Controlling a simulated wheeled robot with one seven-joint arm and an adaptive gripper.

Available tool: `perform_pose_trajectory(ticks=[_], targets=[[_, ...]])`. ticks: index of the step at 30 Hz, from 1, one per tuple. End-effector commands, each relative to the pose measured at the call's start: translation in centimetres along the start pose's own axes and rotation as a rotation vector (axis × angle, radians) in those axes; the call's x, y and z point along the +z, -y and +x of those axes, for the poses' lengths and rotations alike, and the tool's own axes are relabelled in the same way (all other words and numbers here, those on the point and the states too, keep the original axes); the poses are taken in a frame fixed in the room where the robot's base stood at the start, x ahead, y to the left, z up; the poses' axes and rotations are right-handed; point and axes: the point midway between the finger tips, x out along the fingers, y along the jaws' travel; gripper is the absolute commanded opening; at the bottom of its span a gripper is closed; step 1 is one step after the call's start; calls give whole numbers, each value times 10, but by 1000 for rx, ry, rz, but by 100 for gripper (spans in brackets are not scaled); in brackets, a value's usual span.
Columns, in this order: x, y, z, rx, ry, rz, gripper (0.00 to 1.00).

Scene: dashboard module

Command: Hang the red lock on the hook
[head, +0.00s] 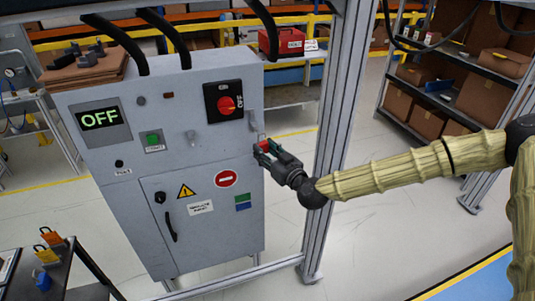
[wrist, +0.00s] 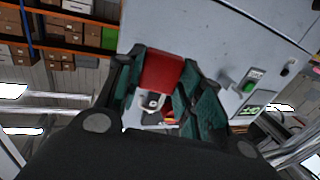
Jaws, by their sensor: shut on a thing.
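The red lock (wrist: 162,70) is between the green-padded fingers of my gripper (wrist: 160,88) in the wrist view. A small metal part (wrist: 152,101) shows just below the lock's body; I cannot tell whether it is the shackle or part of the hook. In the head view my gripper (head: 263,152) is at the right edge of the grey cabinet, with a bit of the red lock (head: 264,145) visible. A light grey bracket (head: 254,122), possibly the hook, is on that edge just above the gripper. Contact between lock and hook is too small to tell.
The grey cabinet (head: 215,150) has an OFF display, a red rotary switch (head: 228,105) and a green button (head: 153,139). A metal post (head: 340,120) stands close right of my gripper. Orange and blue locks (head: 42,280) are on a dark table at lower left.

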Motion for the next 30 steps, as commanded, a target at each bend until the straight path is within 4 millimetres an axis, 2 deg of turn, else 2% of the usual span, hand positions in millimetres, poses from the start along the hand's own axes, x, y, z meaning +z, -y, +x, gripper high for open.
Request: perform_pose_trajectory(ticks=[22, 30], targets=[[2, -9, 32, 1, -1, 0, 7], [10, -11, 42, -1, -2, -2, 7]])
